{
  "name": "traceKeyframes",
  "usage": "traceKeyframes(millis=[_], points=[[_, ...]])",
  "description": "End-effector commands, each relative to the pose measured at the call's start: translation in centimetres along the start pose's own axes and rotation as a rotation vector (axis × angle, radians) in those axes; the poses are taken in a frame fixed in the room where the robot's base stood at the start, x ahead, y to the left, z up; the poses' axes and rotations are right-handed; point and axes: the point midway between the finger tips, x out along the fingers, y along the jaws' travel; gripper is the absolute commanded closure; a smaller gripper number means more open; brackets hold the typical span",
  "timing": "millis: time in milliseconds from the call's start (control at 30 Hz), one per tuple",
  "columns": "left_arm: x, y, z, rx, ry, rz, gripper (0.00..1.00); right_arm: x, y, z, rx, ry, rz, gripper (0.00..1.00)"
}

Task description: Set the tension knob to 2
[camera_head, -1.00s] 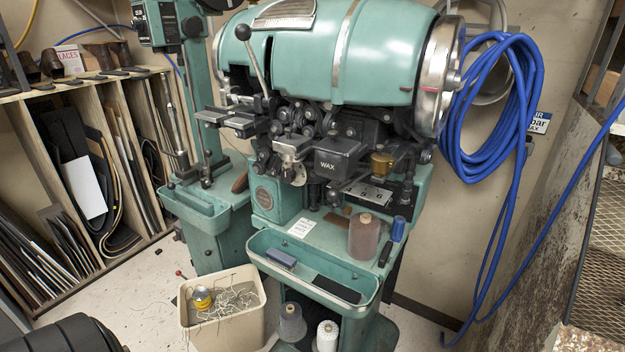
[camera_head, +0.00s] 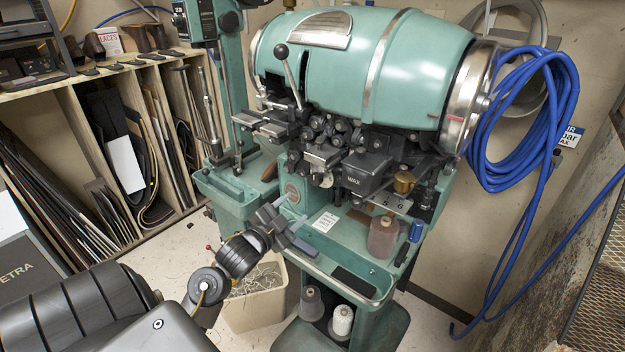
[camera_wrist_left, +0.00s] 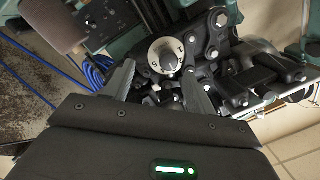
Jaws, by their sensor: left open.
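The tension knob (camera_wrist_left: 168,58) shows in the left wrist view as a pale round dial with dark figures and a dark grip in the middle. It sits on the front of the green stitching machine (camera_head: 375,60); I cannot pick it out in the head view. The figures are too small to read its setting surely. My left gripper (camera_head: 292,212) is in front of the machine, above its front tray. In the left wrist view the left gripper (camera_wrist_left: 160,75) is open, with its fingers apart on both sides below the knob; no contact shows. My right gripper is not in view.
Black linkages and a WAX box (camera_head: 366,174) crowd the machine's front. A brown spool (camera_head: 383,236) and a blue can (camera_head: 417,230) stand on its ledge. A bin (camera_head: 255,308) is on the floor below. A blue hose (camera_head: 480,130) hangs at the right.

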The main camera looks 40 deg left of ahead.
Motion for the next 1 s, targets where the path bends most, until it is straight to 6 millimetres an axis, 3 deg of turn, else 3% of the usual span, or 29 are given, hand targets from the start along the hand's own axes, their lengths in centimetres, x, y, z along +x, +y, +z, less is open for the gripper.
traceKeyframes(millis=[100,367,800,1000], points=[[-0.5,-1.8,-1.8,0.035,0.033,-0.031,0.44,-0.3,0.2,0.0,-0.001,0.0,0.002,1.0],[0.3,-2.1,-2.0,0.038,0.038,-0.036,0.44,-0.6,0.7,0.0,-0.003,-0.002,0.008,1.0],[8.0,-2.4,-2.4,0.036,0.037,-0.035,0.44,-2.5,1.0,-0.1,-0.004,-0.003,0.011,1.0],[9.9,-2.3,-2.3,0.037,0.036,-0.034,0.44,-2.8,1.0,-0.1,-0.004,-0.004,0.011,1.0]])
